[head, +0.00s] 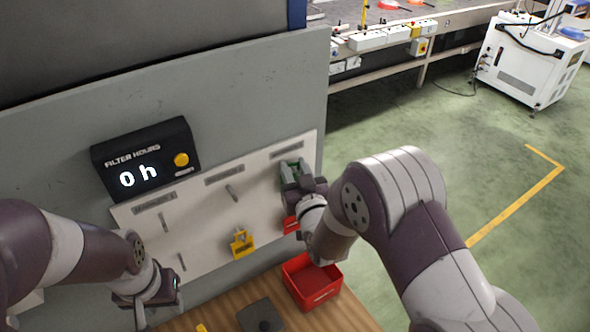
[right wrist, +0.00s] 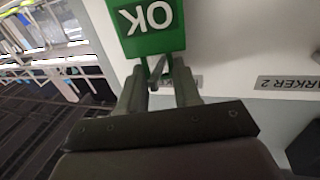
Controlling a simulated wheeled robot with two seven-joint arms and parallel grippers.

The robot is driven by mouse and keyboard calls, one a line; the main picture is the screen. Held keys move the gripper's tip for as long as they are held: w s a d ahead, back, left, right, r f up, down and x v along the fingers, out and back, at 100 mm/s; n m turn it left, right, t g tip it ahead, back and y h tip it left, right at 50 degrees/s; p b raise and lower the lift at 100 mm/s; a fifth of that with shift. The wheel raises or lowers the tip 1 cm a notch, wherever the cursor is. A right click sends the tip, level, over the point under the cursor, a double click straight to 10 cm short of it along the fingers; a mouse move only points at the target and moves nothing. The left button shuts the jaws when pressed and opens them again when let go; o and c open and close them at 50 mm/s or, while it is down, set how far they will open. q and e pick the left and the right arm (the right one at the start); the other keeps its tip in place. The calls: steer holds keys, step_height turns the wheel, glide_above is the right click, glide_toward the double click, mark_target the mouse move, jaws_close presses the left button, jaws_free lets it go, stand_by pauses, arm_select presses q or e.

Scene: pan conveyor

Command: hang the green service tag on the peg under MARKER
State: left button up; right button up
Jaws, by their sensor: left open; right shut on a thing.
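The green service tag (head: 293,164) is at the upper right of the pale peg panel (head: 200,232), beneath a label there. In the right wrist view, the tag (right wrist: 148,28) shows a white "OK" upside down. My right gripper (head: 291,172) is shut on it; its fingers (right wrist: 158,72) show a thin grey piece between them. Whether the tag touches a peg cannot be told. The label marked MARKER 2 (right wrist: 288,83) is to the right in the wrist view. Bare pegs stand under the left label (head: 163,222) and middle label (head: 231,193). My left gripper (head: 158,298) is open, low at the left.
A yellow tag (head: 243,244) and a red tag (head: 291,225) are on the panel's lower part. A red bin (head: 313,282) stands on the wooden bench (head: 342,315). A black FILTER HOURS display (head: 146,158) with a yellow button is above the panel.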

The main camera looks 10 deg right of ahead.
steer(key=o, duration=1.1)
